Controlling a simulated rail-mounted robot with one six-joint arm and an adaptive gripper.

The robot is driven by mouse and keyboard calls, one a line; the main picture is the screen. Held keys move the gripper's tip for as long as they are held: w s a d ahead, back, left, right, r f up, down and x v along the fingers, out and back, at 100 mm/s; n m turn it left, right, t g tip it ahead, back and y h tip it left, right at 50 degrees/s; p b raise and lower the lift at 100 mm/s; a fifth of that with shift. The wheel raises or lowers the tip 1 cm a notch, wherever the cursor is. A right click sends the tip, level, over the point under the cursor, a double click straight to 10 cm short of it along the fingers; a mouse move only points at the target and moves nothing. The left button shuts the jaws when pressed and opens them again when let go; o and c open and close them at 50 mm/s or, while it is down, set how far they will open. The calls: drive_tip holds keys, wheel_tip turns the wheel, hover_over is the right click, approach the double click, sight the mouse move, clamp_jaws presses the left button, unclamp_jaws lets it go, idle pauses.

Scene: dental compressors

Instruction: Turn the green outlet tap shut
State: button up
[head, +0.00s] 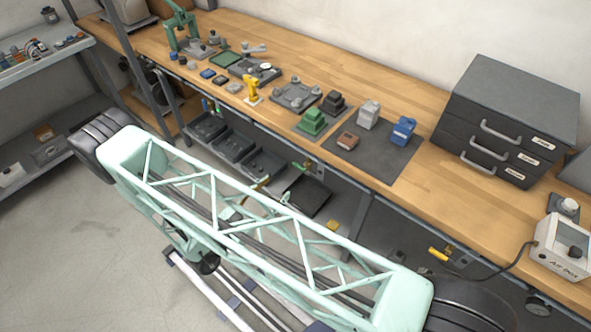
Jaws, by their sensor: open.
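I cannot make out a green outlet tap for certain in the head view. A small green part (292,184) shows under the bench, behind my arm, too small to tell what it is. A yellow-handled fitting (438,254) sits below the bench's front edge at the right. My mint-green lattice arm link crosses the lower half of the view and covers much of the space below the bench. My gripper is not in view.
Dark trays (208,128) sit beneath. Grey floor (70,245) is clear at left.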

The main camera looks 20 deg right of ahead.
sight(298, 167)
drive_tip(key=x, duration=1.2)
drive_tip(key=shift+w+d, duration=0.15)
drive_tip(key=shift+d, duration=0.15)
idle(0.4)
drive_tip(key=c, duration=0.8)
drive_tip(key=shift+c, duration=0.2)
drive_tip(key=shift+f+n+b, duration=0.15)
drive_tip(key=shift+n+b, duration=0.3)
drive_tip(key=shift+n, duration=0.35)
drive_tip(key=o, duration=0.8)
drive_tip(key=shift+o, duration=0.2)
